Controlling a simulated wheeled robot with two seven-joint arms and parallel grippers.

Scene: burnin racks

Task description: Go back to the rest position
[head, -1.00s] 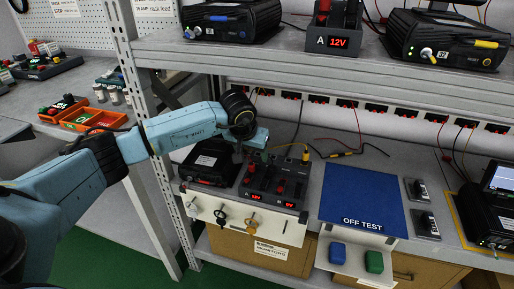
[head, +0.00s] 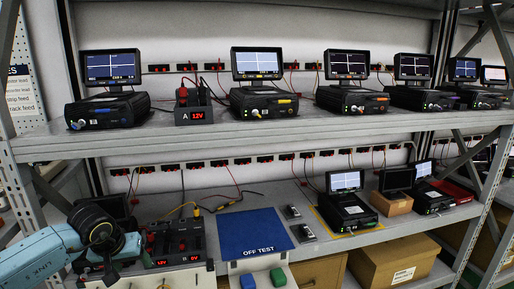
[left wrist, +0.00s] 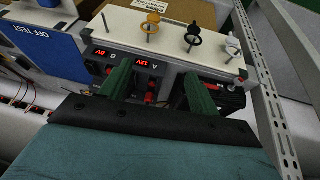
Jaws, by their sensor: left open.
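My left arm comes in at the lower left of the head view, and its gripper (head: 133,247) is beside the black supply unit (head: 175,243) with red displays on the lower shelf. In the left wrist view the two green fingers (left wrist: 155,78) are apart, with nothing held between them. They point toward the same unit, whose displays read 12V and 0V (left wrist: 126,58). I cannot tell whether the fingers touch it. My right gripper is in neither view.
A blue OFF TEST mat (head: 254,233) lies right of the unit. The lower shelf also holds a device with a screen (head: 347,205) and a wooden box (head: 394,203). The upper shelf (head: 200,136) carries several screened devices. A rack post (left wrist: 268,90) stands close by in the left wrist view.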

